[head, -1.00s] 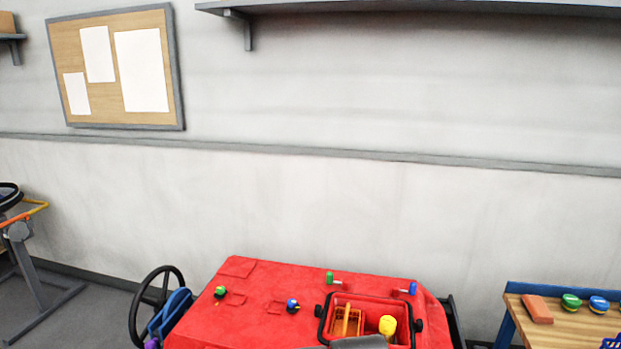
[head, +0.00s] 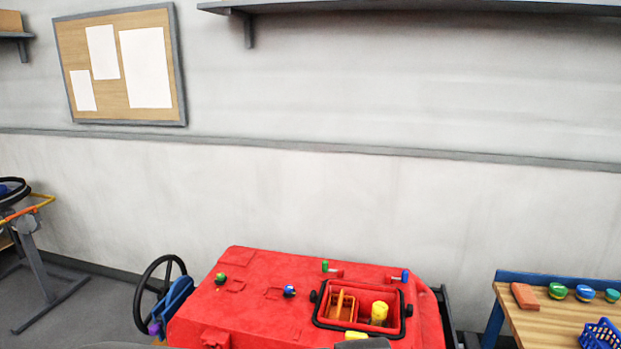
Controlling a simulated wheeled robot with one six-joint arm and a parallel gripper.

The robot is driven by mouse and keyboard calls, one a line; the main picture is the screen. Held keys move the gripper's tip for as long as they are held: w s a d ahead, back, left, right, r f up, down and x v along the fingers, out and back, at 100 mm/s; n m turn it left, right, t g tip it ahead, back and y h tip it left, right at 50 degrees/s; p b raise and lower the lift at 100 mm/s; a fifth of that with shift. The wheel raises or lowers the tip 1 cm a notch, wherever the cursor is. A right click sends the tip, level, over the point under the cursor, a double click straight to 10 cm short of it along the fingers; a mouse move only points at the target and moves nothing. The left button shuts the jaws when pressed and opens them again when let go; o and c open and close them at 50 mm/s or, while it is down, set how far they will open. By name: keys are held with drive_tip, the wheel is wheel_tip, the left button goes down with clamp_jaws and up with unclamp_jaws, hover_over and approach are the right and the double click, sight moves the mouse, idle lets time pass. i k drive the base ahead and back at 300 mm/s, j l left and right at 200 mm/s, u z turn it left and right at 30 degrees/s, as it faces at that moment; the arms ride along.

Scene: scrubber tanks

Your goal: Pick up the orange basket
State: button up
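The orange basket (head: 342,303) sits inside the open black-rimmed hatch of the red scrubber tank (head: 255,290), at the left of the opening, with an upright handle-like bar. A yellow cylindrical part (head: 379,313) stands to its right in the same opening. Another yellow piece (head: 356,335) shows at the front edge of the opening. A dark grey rounded shape at the bottom edge partly hides the front of the tank. My gripper's fingers are not in view.
A wooden bench (head: 550,325) at the right holds a brick-like block (head: 524,296), green and blue caps and a blue basket (head: 601,334). A black steering wheel (head: 160,285) is left of the tank. A shelf (head: 420,8) juts from the wall above.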

sight(339, 312)
drive_tip(key=k+u, duration=0.1)
drive_tip(key=i+j, duration=0.4)
drive_tip(key=i, duration=0.15)
drive_tip(key=i+j+z, duration=0.1)
drive_tip(key=i+j, duration=0.3)
drive_tip(key=i, duration=0.2)
